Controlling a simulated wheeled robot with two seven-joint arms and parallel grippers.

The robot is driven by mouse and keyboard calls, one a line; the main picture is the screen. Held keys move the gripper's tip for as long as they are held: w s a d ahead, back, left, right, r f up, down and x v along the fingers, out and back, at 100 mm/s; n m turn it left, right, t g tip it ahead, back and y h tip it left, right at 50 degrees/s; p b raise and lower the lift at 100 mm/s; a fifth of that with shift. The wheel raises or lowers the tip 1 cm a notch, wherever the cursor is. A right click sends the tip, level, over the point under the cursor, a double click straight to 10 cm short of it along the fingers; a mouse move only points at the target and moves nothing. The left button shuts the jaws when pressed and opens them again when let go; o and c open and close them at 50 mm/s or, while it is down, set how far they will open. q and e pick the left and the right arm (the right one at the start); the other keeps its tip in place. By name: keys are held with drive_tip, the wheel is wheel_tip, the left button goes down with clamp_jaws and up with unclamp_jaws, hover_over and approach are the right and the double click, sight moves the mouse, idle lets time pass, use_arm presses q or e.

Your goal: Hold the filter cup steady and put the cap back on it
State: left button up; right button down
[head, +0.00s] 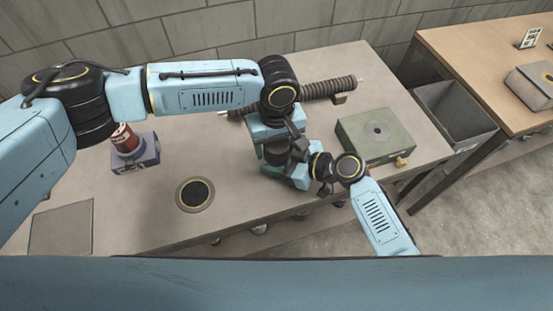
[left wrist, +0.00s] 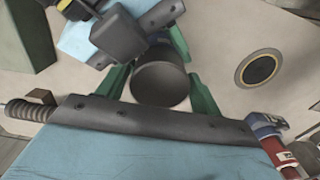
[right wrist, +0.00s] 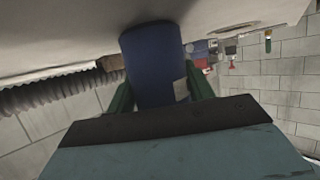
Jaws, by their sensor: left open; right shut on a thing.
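My right gripper (right wrist: 157,92) is shut on the blue filter cup (right wrist: 154,55), a cylinder with a pale label, at the table's middle. My left gripper (left wrist: 160,88) is open, its green fingers on either side of a dark grey round piece (left wrist: 160,82) that looks like the cap. I cannot tell whether the fingers touch it or whether it sits fully on the cup. In the head view my left gripper (head: 272,152) and my right gripper (head: 300,176) meet closely and hide most of the cup and cap.
A red can (head: 123,137) stands in a blue-grey holder (head: 136,158) at left. A ringed dark disc (head: 195,194) lies in front. A ribbed hose (head: 325,89) lies behind; a green-grey box (head: 372,138) stands right. A grey bin (head: 450,112) is beyond the table's right edge.

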use_arm(q)
drive_tip(key=c, duration=0.7)
drive_tip(key=o, duration=1)
drive_tip(key=shift+r, duration=2.5)
drive_tip(key=c, duration=0.3)
drive_tip(key=shift+r, duration=1.55)
